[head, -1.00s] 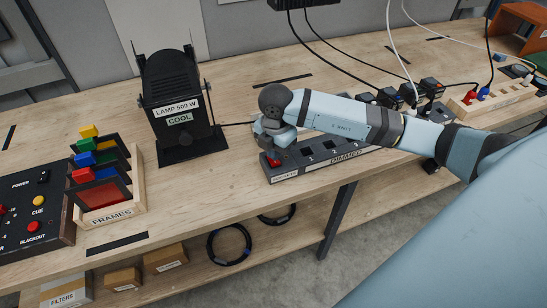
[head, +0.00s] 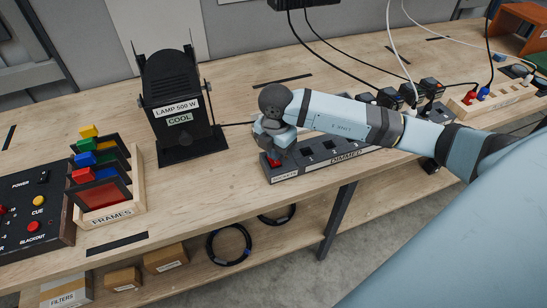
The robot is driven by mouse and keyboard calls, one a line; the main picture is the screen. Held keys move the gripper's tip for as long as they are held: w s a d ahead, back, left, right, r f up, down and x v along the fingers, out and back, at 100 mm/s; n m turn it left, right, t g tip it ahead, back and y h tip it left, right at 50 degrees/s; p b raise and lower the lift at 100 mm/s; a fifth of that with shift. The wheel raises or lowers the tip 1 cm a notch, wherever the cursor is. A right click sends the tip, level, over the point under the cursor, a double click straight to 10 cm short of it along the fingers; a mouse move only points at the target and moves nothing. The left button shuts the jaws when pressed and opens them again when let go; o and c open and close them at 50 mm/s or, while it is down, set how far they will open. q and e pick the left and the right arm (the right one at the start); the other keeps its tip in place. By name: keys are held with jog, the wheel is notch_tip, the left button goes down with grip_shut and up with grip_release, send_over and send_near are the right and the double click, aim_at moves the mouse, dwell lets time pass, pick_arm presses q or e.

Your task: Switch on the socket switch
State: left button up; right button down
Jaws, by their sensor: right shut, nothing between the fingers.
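The dimmed socket strip (head: 350,163) is a long grey block on the workbench, marked "DIMMED", with dark square sockets along its top. A red switch (head: 274,162) sits at its left end, partly hidden by my gripper. My right gripper (head: 277,153) is shut and empty, pointing down at the strip's left end, over or against the switch. I cannot tell whether it touches, or which way the switch is set. My left gripper is not in view.
A black lamp (head: 178,95) marked "LAMP 500 W" and "COOL" stands left of the strip.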

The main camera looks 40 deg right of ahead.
jog(key=shift+f+b, duration=0.95)
jog(key=shift+f, duration=0.4)
dwell(0.9)
jog(key=shift+r+p, duration=2.45)
jog(key=shift+r, duration=1.1)
jog(key=shift+a+f, duration=0.1)
